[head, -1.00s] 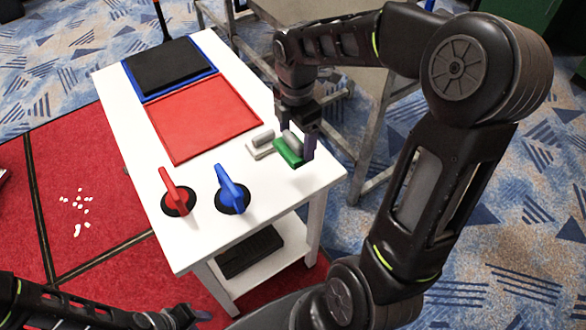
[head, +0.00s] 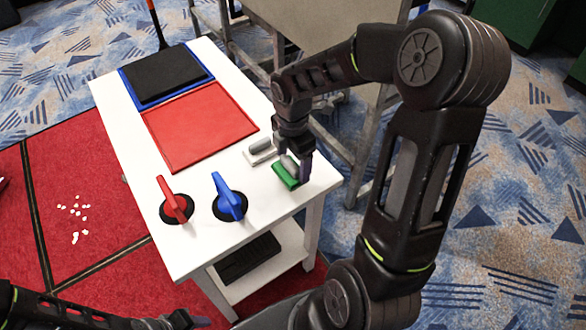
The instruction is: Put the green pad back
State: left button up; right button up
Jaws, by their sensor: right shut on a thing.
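The green pad (head: 284,180) with a grey handle is at the right edge of the white table. My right gripper (head: 293,172) is shut on its handle from above. I cannot tell whether the pad touches the table top or hangs just above it. A similar white pad (head: 262,157) with a grey handle lies on the table just behind and to the left, apart from the green one. My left gripper (head: 188,321) is at the bottom edge, in front of the table, and its fingers are too unclear to read.
On the white table (head: 215,258), a red lever (head: 171,197) and a blue lever (head: 228,196) stand near the front. A red tray (head: 198,128) lies behind them. A blue tray (head: 207,81) with a black panel (head: 164,73) is at the far end. A metal-framed table stands behind.

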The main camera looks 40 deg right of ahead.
aim_at(293, 170)
jog(key=shift+f, duration=1.85)
jog(key=shift+f, duration=0.1)
jog(key=shift+f, duration=0.15)
jog(key=o, duration=1.4)
jog(key=shift+o, duration=0.2)
notch_tip(293, 170, up, 13)
jog(key=shift+s+a+f, duration=0.1)
jog(key=shift+a+f, duration=0.05)
jog(key=shift+f, duration=0.05)
